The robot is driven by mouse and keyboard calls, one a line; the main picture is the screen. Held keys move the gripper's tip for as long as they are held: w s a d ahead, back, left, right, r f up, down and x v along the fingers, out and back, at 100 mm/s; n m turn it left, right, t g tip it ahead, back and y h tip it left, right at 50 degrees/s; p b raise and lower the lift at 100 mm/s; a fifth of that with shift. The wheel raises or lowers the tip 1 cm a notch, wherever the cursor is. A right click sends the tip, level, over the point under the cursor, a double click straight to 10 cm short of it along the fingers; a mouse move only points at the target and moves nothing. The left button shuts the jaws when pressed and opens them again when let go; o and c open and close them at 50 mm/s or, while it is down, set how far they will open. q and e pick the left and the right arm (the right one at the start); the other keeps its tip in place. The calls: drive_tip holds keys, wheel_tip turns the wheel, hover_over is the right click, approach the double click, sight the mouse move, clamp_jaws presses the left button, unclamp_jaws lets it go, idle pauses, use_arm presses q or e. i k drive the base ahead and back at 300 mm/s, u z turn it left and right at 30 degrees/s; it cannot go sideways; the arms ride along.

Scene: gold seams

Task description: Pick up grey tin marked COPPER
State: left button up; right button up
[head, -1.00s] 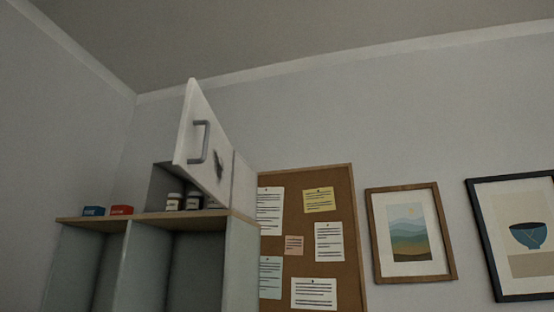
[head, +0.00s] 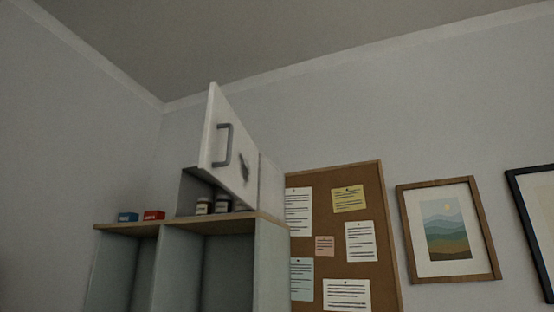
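I cannot make out a grey tin marked COPPER in the head view. A small blue box or tin (head: 128,217) and a red one (head: 154,215) sit on top of the shelf unit at the left; their labels are too small to read. Jars with pale labels (head: 203,206) stand inside a small white cabinet whose door (head: 227,150) is open and hides part of the inside. Neither of my grippers is in view.
The grey-green shelf unit (head: 271,265) has a wooden top, and its open compartments look empty where visible. A cork board (head: 335,250) with pinned notes and a framed landscape (head: 448,230) hang on the wall to the right.

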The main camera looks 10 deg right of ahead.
sight(223, 202)
drive_tip(key=u, duration=2.2)
drive_tip(key=i, duration=2.1)
drive_tip(key=z, duration=3.2)
